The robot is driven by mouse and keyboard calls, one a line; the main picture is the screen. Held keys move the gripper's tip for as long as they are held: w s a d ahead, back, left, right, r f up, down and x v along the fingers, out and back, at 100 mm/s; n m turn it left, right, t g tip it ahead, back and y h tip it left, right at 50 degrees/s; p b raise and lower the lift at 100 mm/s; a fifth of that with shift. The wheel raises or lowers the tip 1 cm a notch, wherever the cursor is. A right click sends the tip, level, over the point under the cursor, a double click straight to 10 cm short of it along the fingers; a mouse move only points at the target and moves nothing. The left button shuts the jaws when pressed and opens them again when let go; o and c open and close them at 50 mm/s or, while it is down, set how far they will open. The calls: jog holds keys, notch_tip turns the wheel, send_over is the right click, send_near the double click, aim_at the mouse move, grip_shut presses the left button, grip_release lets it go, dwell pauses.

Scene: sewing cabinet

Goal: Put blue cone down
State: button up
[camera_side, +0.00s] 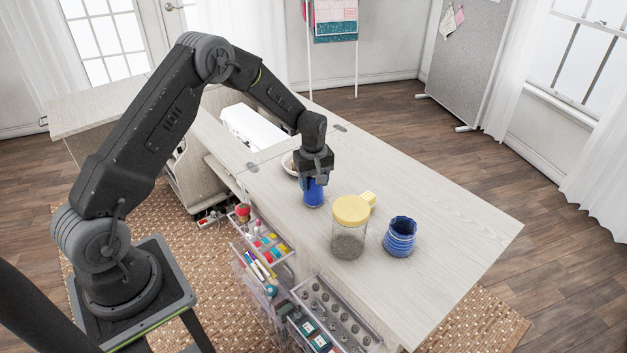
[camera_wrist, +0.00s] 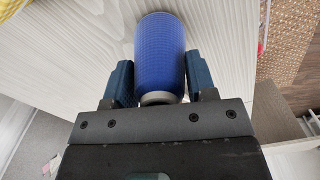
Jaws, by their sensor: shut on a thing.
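The blue cone (camera_side: 313,193) is a blue spool-like piece with a ribbed surface, at the left part of the light wooden tabletop. It also shows in the wrist view (camera_wrist: 160,50), with a pale end near the gripper's palm. My gripper (camera_side: 315,178) is above it, pointing down, with its fingers shut on it. In the wrist view my gripper (camera_wrist: 160,84) has one dark blue finger on each side of the cone. I cannot tell whether the cone's lower end touches the tabletop (camera_side: 440,210).
A ribbed blue container (camera_side: 400,237) stands farther right. Open drawers (camera_side: 335,312) hold sewing supplies. The tabletop's right part is clear.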

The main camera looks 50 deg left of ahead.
jog(key=shift+f, duration=0.1)
jog(key=o, duration=0.9)
jog(key=shift+o, duration=0.2)
jog(key=s+d+r+m+t, duration=0.1)
jog(key=s+d+r+m, duration=0.1)
jog(key=r, duration=0.8)
jog(key=s+d+r+m, duration=0.1)
jog(key=s+d+r, duration=0.15)
jog(key=r, duration=0.85)
jog(key=s+d+r+m+t, duration=0.2)
jog(key=s+d+r+m, duration=0.2)
jog(key=s+r, duration=0.4)
jog(key=s+d+m+t, duration=0.1)
jog(key=s+d+m, duration=0.1)
jog(key=s, duration=0.6)
jog(key=s+d+m+t, duration=0.1)
jog(key=s+d+m, duration=0.2)
jog(key=s+m, duration=0.2)
jog(key=shift+s+f+t, duration=0.2)
jog(key=shift+s+t, duration=0.1)
jog(key=shift+s, duration=1.6)
